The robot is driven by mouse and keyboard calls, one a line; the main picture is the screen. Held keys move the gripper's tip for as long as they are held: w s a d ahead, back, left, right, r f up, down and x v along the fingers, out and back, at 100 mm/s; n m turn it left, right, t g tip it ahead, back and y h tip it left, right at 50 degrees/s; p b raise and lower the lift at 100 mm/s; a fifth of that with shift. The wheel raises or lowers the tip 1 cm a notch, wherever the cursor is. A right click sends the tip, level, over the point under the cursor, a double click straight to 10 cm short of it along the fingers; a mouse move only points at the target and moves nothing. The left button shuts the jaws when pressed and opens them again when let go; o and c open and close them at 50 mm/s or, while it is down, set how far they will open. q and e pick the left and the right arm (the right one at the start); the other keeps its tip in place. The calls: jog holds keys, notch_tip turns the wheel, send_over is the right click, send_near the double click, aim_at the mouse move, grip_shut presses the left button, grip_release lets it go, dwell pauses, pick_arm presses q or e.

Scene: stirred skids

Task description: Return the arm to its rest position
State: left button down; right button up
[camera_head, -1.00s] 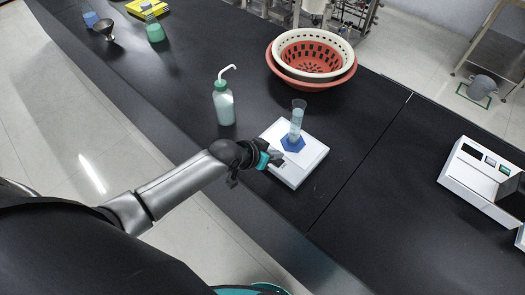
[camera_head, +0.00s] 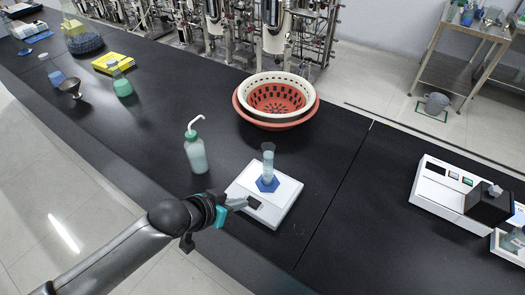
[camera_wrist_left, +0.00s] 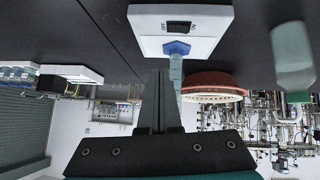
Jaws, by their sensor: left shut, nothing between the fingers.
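My left gripper (camera_head: 240,203) reaches in from the lower left of the head view. It is shut and empty, at the left front edge of a white balance (camera_head: 285,206). In the left wrist view its closed fingers (camera_wrist_left: 158,95) point up toward the balance (camera_wrist_left: 200,22). A graduated cylinder (camera_head: 268,163) with pale liquid and a blue hexagonal base (camera_head: 267,184) stands upright on the balance, apart from the fingers in the head view. My right gripper is in neither view.
A wash bottle (camera_head: 196,152) stands left of the balance. Nested white and red baskets (camera_head: 240,112) are behind. A white instrument (camera_head: 432,190) is at the right. Black bench is clear between.

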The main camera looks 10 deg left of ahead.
pick_arm(q)
jog(key=s+a+r+n+g+y, duration=0.1)
jog(key=s+r+g+y, duration=0.1)
jog(key=s, duration=0.6)
jog(key=s+r+n+g+y, duration=0.1)
jog(key=s+g+y, duration=0.15)
jog(key=s, duration=0.55)
notch_tip(320, 180, down, 33)
jog(key=s+g+b, duration=0.1)
jog(key=s+b, duration=0.1)
jog(key=b, duration=0.9)
jog(key=s+a+f+b, duration=0.1)
jog(key=s+f+b, duration=0.3)
jog(key=f, duration=0.4)
jog(key=s+a+f+g+b, duration=0.1)
jog(key=s+f+b, duration=0.2)
jog(key=s+f, duration=0.3)
jog(key=s+a+f+m+b, duration=0.1)
jog(key=s+f+b, duration=0.3)
jog(key=f, duration=0.7)
jog(key=shift+s+f+g+b, duration=0.3)
jog(key=shift+s+f+g, duration=0.05)
jog(key=shift+s, duration=0.2)
